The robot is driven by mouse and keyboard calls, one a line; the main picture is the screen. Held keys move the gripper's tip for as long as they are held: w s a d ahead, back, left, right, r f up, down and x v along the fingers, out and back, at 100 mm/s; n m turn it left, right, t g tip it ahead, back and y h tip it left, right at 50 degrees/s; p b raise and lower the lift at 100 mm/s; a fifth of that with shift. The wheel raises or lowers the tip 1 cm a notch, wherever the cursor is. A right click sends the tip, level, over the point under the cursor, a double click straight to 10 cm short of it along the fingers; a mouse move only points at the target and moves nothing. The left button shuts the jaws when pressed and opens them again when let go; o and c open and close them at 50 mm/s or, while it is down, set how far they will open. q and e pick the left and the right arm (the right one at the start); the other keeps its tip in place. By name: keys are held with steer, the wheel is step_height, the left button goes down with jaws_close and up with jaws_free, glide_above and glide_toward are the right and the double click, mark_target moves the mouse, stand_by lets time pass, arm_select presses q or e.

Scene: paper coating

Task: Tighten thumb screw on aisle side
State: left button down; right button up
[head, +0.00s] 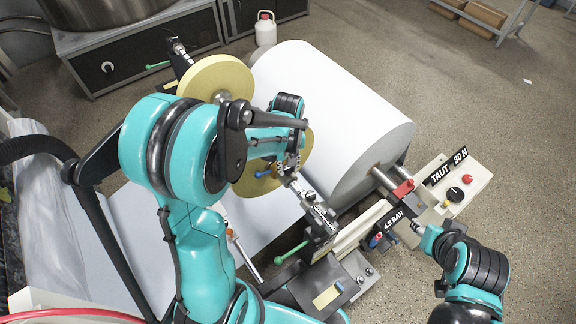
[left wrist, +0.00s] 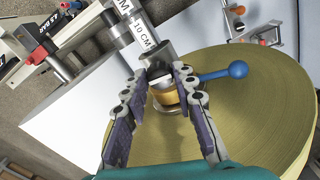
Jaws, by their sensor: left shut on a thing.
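A yellow-tan disc (left wrist: 235,120) fills the right of the left wrist view. At its hub are a metal shaft with a "10 CM" label (left wrist: 141,29) and a brass-coloured round piece (left wrist: 165,95), likely the thumb screw. A lever with a blue ball end (left wrist: 237,70) juts out right of the hub. My left gripper (left wrist: 163,82) is shut on the brass-coloured piece, one finger on each side. In the head view my left gripper (head: 288,168) is at the near disc (head: 303,150), partly hiding its hub. My right gripper (head: 424,229) is by the control panel; its fingers are unclear.
A large white paper roll (head: 325,105) lies beside the discs. A second yellow disc (head: 217,80) is farther back. A panel marked "TAUT 30 N" (head: 458,185) and a green-handled clamp (head: 290,253) are close by.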

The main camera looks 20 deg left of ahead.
arm_select(q)
steer(key=c, duration=1.2)
jaws_free()
step_height(320, 180, up, 12)
steer(key=m+t+b, duration=0.3)
steer(key=m+b, duration=0.1)
steer(key=b, duration=0.2)
glide_toward(288, 168)
steer(key=s+d, duration=0.2)
steer(key=s, duration=0.1)
steer(key=s+d+f+m+t+b, duration=0.1)
steer(key=s+f+m+t+b, duration=0.3)
steer(key=s+f+b, duration=0.1)
steer(key=shift+s+d+f+m, duration=0.3)
steer(key=shift+d+f, duration=0.1)
steer(key=shift+f, duration=0.4)
